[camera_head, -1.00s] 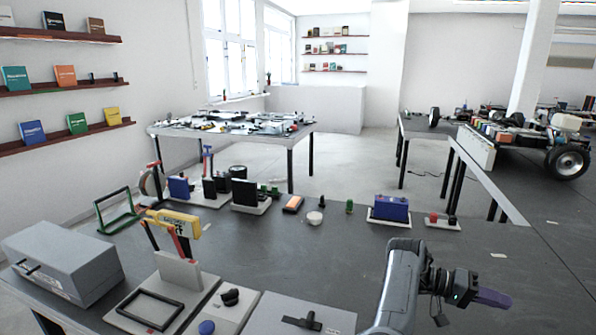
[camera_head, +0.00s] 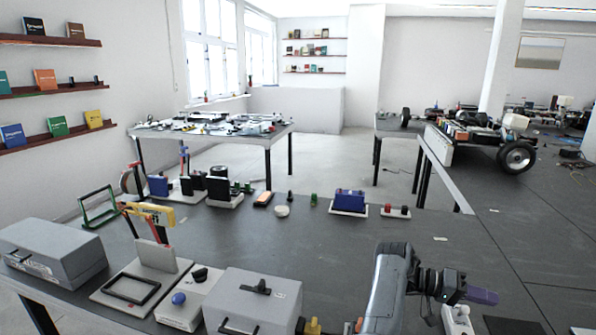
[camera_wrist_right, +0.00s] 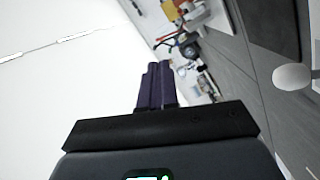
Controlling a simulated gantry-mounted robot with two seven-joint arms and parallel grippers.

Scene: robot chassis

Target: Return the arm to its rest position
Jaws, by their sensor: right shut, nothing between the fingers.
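My right arm (camera_head: 388,290) reaches up from the bottom edge of the head view and bends to the right. My right gripper (camera_head: 484,296) has purple fingers, held together with nothing between them, above the right part of the dark table (camera_head: 330,240). In the right wrist view the same gripper (camera_wrist_right: 156,85) points away from the camera, its fingers side by side and empty. My left gripper is outside both views.
A grey toolbox (camera_head: 52,252) stands at the left and a grey box (camera_head: 252,298) at the front. A blue battery-like block (camera_head: 349,201) and small parts line the far edge. A wheeled chassis (camera_head: 480,140) stands at the back right. White items lie beneath the right gripper.

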